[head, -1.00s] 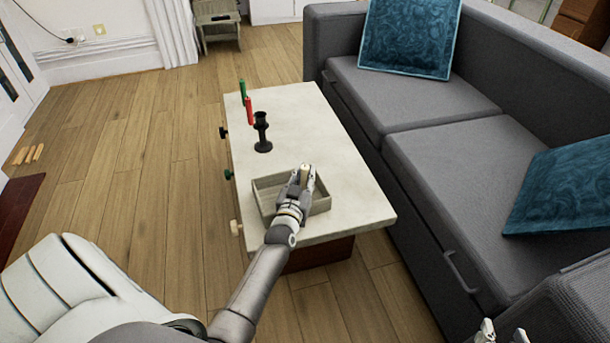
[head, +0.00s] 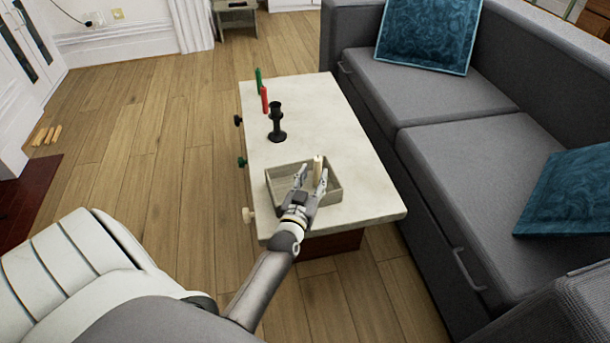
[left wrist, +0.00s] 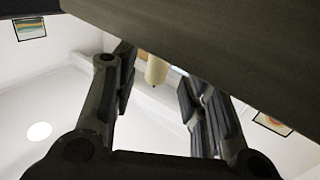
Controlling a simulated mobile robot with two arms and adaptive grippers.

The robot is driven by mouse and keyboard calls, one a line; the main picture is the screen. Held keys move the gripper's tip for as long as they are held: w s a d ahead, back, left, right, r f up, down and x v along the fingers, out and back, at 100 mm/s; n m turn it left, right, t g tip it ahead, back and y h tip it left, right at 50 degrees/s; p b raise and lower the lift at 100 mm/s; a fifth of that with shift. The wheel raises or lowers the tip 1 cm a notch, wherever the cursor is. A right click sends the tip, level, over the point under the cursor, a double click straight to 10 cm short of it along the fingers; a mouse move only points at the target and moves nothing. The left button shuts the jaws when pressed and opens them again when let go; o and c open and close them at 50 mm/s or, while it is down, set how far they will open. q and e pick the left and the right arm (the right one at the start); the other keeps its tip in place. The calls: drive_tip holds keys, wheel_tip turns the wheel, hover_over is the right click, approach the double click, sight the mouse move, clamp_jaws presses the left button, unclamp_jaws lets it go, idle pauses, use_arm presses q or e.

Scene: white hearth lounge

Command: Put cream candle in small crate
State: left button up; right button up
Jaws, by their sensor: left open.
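The cream candle (head: 318,168) shows upright at the right part of the small crate (head: 276,198), within its outline. Its lower end is hidden by my gripper, so I cannot tell whether it touches the crate's floor. The grey open crate stands at the near end of the pale coffee table. My left gripper (head: 312,178) is open over the crate, its fingers spread around or just in front of the candle. In the left wrist view, the candle (left wrist: 156,70) shows between the two dark fingers (left wrist: 158,100). My right gripper is out of view.
On the table (head: 350,195) stand a black candle holder (head: 277,122), a red candle (head: 265,100) and a green candle (head: 258,80), beyond the crate. Knobs stick out along the table's left side. A grey sofa (head: 440,170) is close on the right.

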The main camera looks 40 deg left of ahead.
use_arm(q)
drive_tip(key=p+v, duration=0.1)
drive_tip(key=v, duration=0.5)
drive_tip(key=shift+s+d, duration=0.1)
drive_tip(key=shift+s, duration=0.3)
drive_tip(key=shift+d, duration=0.3)
drive_tip(key=s+d+f+m+g+h, duration=0.2)
drive_tip(key=s+d+m+g+h, duration=0.4)
drive_tip(key=d, duration=0.5)
drive_tip(key=s+d+r+g, duration=0.2)
drive_tip(key=s+g, duration=0.5)
drive_tip(key=s, duration=1)
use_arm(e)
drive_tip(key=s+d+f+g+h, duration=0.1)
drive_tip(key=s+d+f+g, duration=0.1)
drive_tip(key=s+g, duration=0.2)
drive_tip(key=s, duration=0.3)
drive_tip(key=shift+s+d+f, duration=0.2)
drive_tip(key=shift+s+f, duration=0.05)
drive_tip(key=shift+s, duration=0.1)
use_arm(q)
drive_tip(key=shift+w+p, duration=0.1)
drive_tip(key=shift+p, duration=0.2)
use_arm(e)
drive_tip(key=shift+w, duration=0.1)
